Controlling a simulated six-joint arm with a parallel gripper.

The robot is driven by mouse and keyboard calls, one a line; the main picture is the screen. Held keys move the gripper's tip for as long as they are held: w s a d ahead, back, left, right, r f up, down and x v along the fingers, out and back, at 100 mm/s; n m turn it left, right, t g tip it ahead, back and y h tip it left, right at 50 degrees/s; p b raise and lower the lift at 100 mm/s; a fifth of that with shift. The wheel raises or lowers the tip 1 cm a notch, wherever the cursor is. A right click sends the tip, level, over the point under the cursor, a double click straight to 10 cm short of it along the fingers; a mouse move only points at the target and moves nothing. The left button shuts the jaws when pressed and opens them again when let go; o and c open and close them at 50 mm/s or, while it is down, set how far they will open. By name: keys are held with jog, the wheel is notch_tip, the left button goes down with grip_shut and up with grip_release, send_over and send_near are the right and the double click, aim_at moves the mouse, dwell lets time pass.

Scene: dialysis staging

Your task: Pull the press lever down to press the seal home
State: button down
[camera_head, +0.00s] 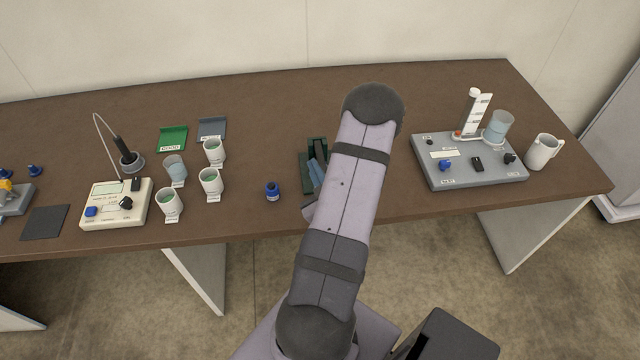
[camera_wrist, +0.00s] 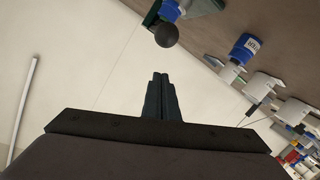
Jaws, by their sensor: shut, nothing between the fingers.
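The press (camera_head: 306,172) is a dark green device at the middle of the table, mostly hidden behind my arm in the head view. In the wrist view, a round black knob (camera_wrist: 167,35) on a blue part (camera_wrist: 170,9) shows near the top; it looks like the lever's end. A dark green edge (camera_wrist: 207,5) of the press shows beside it. My gripper (camera_wrist: 158,76) is shut and empty, with its fingertips below the knob in the picture and apart from it. The seal cannot be made out. The gripper is hidden by my arm in the head view.
Several cups (camera_head: 210,182) stand further left. A grey station (camera_head: 467,176) and a white jug (camera_head: 542,151) are at right. The table behind the bottle is clear.

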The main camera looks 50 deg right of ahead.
jog(key=shift+s+d+f+p, duration=0.2)
jog(key=shift+f+p, duration=0.05)
jog(key=shift+f, duration=0.3)
jog(key=shift+s+d+f+p, duration=0.2)
jog(key=shift+f+p, duration=0.1)
jog(key=shift+f, duration=0.25)
jog(key=shift+s+d+f+p, duration=0.2)
jog(key=shift+f+p, duration=0.05)
jog(key=shift+f, duration=0.3)
jog(key=shift+f, duration=0.1)
jog(key=shift+s+a+f+b, duration=0.1)
jog(key=shift+a+f+b, duration=0.05)
jog(key=shift+f+b, duration=0.45)
jog(key=shift+s+a+f+b, duration=0.1)
jog(key=shift+f+b, duration=0.4)
jog(key=shift+b, duration=0.15)
jog(key=shift+r, duration=0.1)
